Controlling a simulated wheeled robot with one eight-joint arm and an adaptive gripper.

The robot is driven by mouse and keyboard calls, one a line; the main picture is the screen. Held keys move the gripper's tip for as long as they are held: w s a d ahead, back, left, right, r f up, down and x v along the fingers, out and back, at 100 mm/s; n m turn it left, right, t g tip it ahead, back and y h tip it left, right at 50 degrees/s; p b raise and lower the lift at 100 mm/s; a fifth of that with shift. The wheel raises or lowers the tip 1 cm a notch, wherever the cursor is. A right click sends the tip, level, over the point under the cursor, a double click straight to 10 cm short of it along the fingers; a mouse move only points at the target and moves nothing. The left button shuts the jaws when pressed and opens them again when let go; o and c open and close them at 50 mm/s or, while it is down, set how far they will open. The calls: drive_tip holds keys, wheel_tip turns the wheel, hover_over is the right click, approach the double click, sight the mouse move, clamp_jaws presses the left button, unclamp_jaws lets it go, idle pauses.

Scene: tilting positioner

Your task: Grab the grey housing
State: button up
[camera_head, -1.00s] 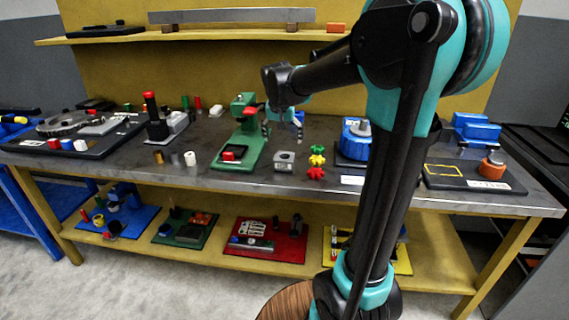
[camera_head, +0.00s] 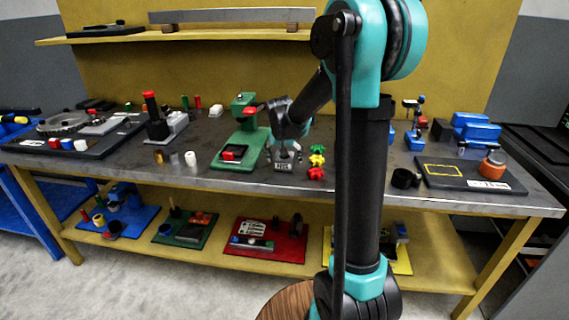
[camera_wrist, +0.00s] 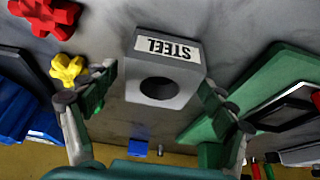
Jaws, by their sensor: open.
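The grey housing (camera_wrist: 185,95) is a block with a round dark bore and a white label reading STEEL. In the wrist view it lies in the upper middle, between and beyond the fingers of my gripper (camera_wrist: 155,103). The fingers are apart, one on each side; I cannot tell whether either touches the block. In the head view my gripper (camera_head: 285,152) is low over the bench at the housing (camera_head: 283,166), which it partly hides.
A green press-like fixture (camera_head: 238,148) stands close on the left of the housing. Red, yellow and green knobs (camera_head: 317,160) stand close on its right. A black board (camera_head: 470,176) with an orange-topped part lies farther right on the bench (camera_head: 215,178).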

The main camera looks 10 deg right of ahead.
drive_tip(key=c, duration=1.8)
clamp_jaws()
drive_tip(key=shift+r, duration=0.1)
